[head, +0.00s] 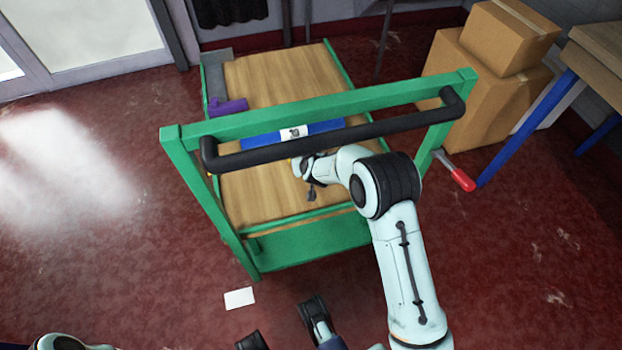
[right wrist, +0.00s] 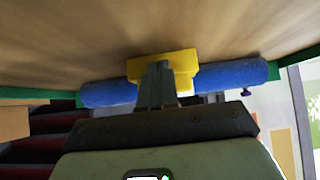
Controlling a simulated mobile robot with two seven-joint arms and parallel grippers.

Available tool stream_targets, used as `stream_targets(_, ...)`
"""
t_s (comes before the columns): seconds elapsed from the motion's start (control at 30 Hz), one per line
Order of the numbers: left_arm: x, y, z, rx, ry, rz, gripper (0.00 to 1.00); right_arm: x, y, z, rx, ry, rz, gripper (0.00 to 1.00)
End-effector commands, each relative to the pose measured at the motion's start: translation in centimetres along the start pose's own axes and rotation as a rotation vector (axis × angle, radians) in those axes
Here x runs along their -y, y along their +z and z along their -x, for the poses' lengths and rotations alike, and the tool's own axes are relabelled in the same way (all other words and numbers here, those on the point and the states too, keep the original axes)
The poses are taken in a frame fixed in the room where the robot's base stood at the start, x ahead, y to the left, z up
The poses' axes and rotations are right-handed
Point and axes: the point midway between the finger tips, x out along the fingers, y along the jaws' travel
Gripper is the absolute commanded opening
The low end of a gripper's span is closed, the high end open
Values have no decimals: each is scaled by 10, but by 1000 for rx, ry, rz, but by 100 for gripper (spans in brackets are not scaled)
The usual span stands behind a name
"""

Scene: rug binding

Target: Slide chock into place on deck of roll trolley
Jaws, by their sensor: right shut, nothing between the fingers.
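The roll trolley has a green frame and a wooden deck (head: 262,195). A blue roll (head: 328,127) with a white label lies across the deck. It also shows in the right wrist view (right wrist: 108,94). A yellow chock (right wrist: 185,62) sits on the deck against the roll in the right wrist view. My right gripper (right wrist: 158,68) is shut with nothing held. Its fingertips are at the near face of the yellow chock and cover part of it; whether they touch cannot be told. A purple chock-like block (head: 229,106) lies on the deck's far left.
The trolley's black handle bar (head: 340,133) and green top rail cross above the deck. A red-tipped lever (head: 462,180) sticks out at the right. Cardboard boxes (head: 475,85) and a table (head: 597,50) stand at the right. A white card (head: 239,298) lies on open red floor.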

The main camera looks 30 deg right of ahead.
Motion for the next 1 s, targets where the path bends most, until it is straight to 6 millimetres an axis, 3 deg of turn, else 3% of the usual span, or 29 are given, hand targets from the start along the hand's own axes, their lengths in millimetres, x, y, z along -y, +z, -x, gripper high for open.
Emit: stream_targets(1.0, -1, 0, 5, -1, 1, 0, 43, 0, -28, -29, 0, -1, 2, 0)
